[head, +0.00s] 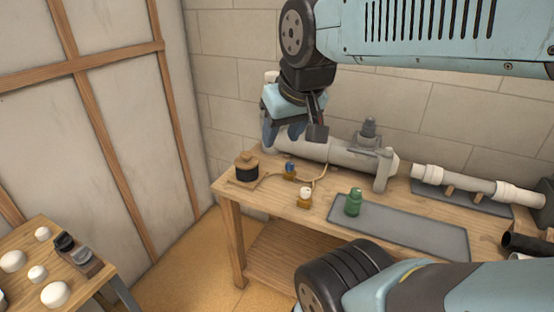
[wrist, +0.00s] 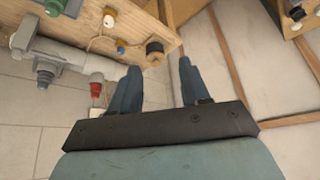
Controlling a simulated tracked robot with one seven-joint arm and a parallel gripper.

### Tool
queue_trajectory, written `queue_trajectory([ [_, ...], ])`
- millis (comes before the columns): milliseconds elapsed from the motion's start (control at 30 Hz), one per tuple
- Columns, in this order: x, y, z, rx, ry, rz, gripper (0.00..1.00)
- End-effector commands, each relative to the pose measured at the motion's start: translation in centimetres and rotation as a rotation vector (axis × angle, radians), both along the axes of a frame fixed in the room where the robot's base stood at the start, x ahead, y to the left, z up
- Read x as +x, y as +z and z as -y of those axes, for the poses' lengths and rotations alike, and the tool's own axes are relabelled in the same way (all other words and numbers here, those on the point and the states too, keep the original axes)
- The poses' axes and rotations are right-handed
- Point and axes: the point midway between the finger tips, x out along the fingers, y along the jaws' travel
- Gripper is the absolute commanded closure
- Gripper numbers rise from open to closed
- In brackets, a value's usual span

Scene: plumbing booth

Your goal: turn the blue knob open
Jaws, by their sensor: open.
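The blue knob (head: 289,166) sits on a small brass-coloured valve body on the wooden workbench (head: 228,188), between a dark spool and a white knob. In the wrist view the blue knob (wrist: 121,43) shows near the top, left of the gap between my fingers. My gripper (head: 283,135) is above the back left of the bench, above and behind the blue knob in the head view. Its two blue fingers are apart and empty in the wrist view (wrist: 158,72). Nothing touches the knob.
A white knob (head: 305,192) and a dark spool (head: 247,168) flank the blue knob, with thin cord nearby. A large grey pipe assembly (head: 340,150) runs along the back. A red cap (wrist: 97,77) shows near my finger.

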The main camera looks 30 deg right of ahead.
Motion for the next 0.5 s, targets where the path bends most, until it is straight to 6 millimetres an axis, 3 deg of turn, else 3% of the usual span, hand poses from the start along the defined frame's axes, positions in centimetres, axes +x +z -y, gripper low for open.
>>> queue_trajectory([
  [167, 1.1, 0.2, 0.3, 0.013, -0.026, -0.016, 0.37],
  [233, 2.2, 0.4, 0.7, 0.026, -0.057, -0.033, 0.37],
  [500, 8.9, 0.3, 2.9, 0.095, -0.225, -0.119, 0.37],
])
